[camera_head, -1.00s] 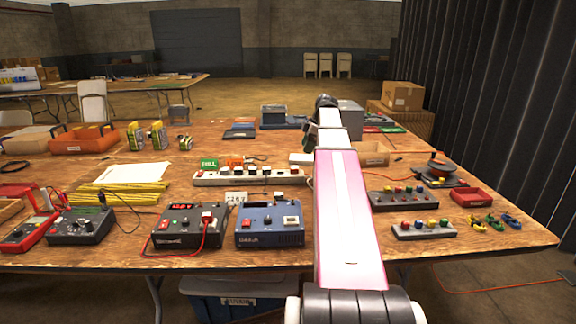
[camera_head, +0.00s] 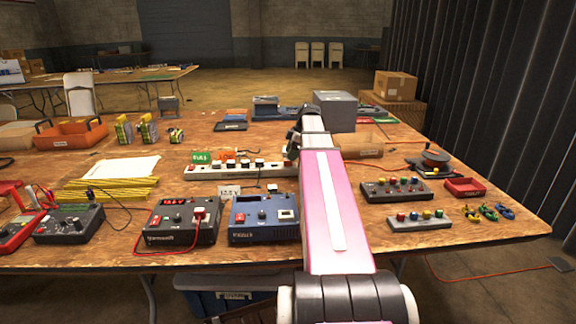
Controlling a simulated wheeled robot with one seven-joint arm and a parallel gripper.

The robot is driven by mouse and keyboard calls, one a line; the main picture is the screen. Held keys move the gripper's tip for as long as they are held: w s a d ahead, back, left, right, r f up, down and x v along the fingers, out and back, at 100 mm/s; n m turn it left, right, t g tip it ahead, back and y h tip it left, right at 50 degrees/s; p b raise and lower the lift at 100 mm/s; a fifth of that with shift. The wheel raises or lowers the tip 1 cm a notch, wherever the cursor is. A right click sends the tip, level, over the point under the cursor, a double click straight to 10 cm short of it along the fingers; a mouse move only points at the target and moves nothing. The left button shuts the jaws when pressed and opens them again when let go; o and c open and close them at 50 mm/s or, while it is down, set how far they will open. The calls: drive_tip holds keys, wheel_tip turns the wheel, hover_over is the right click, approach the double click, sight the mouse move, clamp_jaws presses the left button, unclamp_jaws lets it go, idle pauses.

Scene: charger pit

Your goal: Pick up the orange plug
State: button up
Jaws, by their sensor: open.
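The orange plug (camera_head: 224,157) appears as a small orange shape behind the white power strip, just right of a green "FULL" card. It is small and partly hidden by the strip, so its exact pose is unclear. My gripper (camera_head: 292,152) is a small dark shape at the far end of my arm, near the right end of the strip. It is open, with nothing seen in it, and to the right of the orange plug, apart from it. My own arm hides part of the gripper.
The power strip (camera_head: 240,170) holds several plugs and switches. A black-grey meter box (camera_head: 182,222) and a blue box (camera_head: 265,219) stand in front of it.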

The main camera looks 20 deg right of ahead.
sight(288, 163)
drive_tip(key=shift+x, duration=1.55)
drive_tip(key=c, duration=1)
drive_tip(key=shift+c, duration=0.2)
